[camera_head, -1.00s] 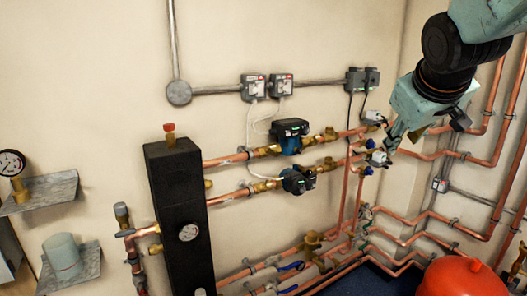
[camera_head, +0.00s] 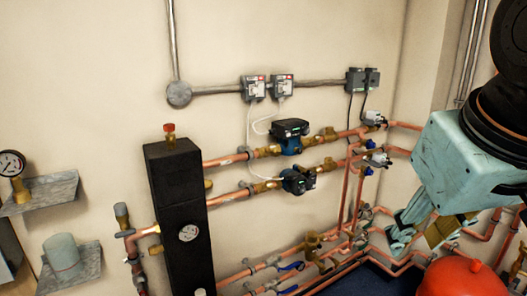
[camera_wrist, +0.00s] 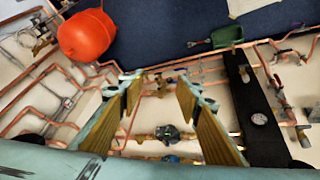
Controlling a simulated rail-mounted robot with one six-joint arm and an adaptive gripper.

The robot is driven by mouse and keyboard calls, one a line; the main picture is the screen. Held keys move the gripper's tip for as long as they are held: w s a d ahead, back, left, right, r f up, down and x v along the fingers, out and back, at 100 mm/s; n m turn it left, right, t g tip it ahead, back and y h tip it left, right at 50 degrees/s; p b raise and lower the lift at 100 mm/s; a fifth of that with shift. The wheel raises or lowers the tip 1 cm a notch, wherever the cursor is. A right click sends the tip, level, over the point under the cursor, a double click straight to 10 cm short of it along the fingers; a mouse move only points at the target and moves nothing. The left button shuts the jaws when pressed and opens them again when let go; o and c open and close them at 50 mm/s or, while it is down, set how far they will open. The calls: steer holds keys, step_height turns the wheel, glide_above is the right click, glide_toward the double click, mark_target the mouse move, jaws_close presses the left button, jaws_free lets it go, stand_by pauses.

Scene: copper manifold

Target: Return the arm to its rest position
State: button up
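My gripper (camera_head: 424,238) hangs low at the right of the head view, in front of the pipes in the right corner. In the wrist view my gripper (camera_wrist: 158,82) shows two fingers with ribbed tan pads, spread well apart. Nothing is held between them; only distant pipes and a pump (camera_wrist: 168,133) show through the gap. The arm above it is cut off by the right edge of the head view. Part of the pipework behind the gripper is hidden.
A red tank (camera_head: 462,278) stands just below my gripper in the head view. Copper pipes (camera_head: 235,158) with two pumps (camera_head: 290,136) run along the wall from a black column (camera_head: 180,215). A shelf (camera_head: 45,192) holds a gauge (camera_head: 12,163). A green dustpan (camera_wrist: 228,33) lies on the blue floor.

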steer(key=s+a+f, duration=0.2)
steer(key=s, duration=0.3)
steer(key=s+a+f+g+y, duration=0.1)
steer(key=s+a+f, duration=0.1)
steer(key=s, duration=0.4)
steer(key=shift+m, duration=0.3)
steer(key=shift+r, duration=0.1)
stand_by(0.4)
